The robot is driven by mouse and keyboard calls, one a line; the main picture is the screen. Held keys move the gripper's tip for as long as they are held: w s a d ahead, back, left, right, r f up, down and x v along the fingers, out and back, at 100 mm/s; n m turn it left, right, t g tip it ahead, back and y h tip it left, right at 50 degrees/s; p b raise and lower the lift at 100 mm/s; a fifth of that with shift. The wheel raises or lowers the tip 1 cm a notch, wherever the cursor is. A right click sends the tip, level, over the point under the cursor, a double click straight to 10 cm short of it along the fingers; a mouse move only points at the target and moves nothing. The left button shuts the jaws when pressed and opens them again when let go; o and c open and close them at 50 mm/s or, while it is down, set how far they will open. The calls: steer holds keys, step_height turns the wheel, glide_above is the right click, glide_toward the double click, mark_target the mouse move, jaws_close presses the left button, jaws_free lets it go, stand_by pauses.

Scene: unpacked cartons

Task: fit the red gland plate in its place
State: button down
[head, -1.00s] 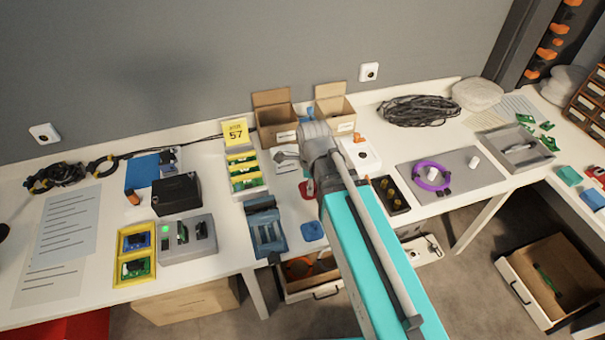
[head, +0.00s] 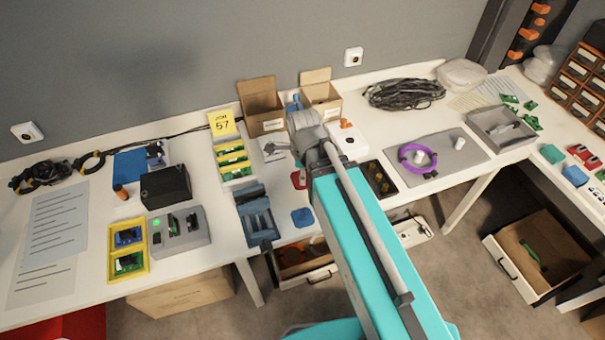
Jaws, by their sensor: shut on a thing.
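The red gland plate (head: 298,181) shows in the head view as a small red patch just left of my teal arm, below the wrist. My gripper (head: 298,170) is mostly hidden behind the wrist and forearm. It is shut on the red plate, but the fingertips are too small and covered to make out. I cannot tell how far the plate is above the table. Its place cannot be made out for sure.
A blue rack (head: 257,218) and a blue square (head: 302,218) lie near the front edge. A tray of green boards (head: 233,160) stands left, two cartons (head: 262,105) behind. Right of the arm are a dark tray (head: 378,180) and a grey mat (head: 458,158) with a purple ring.

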steer(key=w+d+r+p, duration=0.1)
steer(key=w+d, duration=1.8)
steer(key=w, duration=0.4)
steer(key=shift+w, duration=0.2)
steer(key=shift+f, duration=0.1)
steer(key=b, duration=0.4)
glide_above(350, 141)
steer(key=shift+w+d+f, duration=0.1)
steer(key=shift+f, duration=2)
steer(key=shift+f+b, duration=2.7)
steer(key=shift+b, duration=0.2)
steer(key=shift+c, duration=0.9)
jaws_free()
steer(key=shift+r, duration=0.3)
